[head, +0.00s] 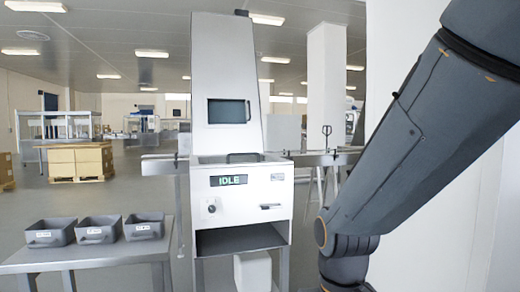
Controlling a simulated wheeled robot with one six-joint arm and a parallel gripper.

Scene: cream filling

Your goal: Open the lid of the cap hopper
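My gripper is not in view; my arm crosses the right side and runs out at the bottom edge.
A grey table (70,259) at the left holds three labelled grey bins (45,234). The machine front has a knob (211,208) and an open dark recess (238,238) below. A conveyor (330,158) extends at the right. Boxes on a pallet (78,161) stand far left.

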